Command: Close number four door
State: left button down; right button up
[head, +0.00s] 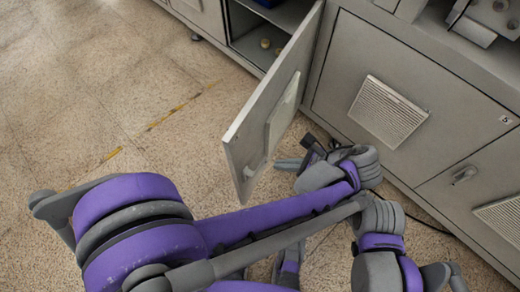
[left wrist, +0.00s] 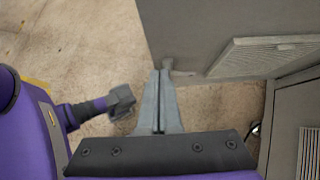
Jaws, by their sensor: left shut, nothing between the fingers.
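A grey cabinet door (head: 262,115) stands swung open into the aisle, in front of an open compartment. No number is readable on it. Its inner or outer face carries a vent panel, which also shows on the door in the left wrist view (left wrist: 225,40). My left gripper (head: 284,163) is beside the door's lower free part, on its right side in the head view. My right gripper is not clearly visible.
The open compartment (head: 247,38) holds small round items and a blue item. A dark cable lies on the floor by the cabinet base. Speckled floor (head: 110,80) to the left is clear.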

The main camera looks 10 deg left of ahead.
pick_arm(q)
jog(key=b, duration=0.2)
send_near(238, 160)
jog(key=x, duration=0.5)
jog(key=shift+d+f, duration=0.25)
jog(key=shift+f, duration=0.1)
jog(key=shift+w+a, duration=0.15)
jog(key=shift+a, duration=0.3)
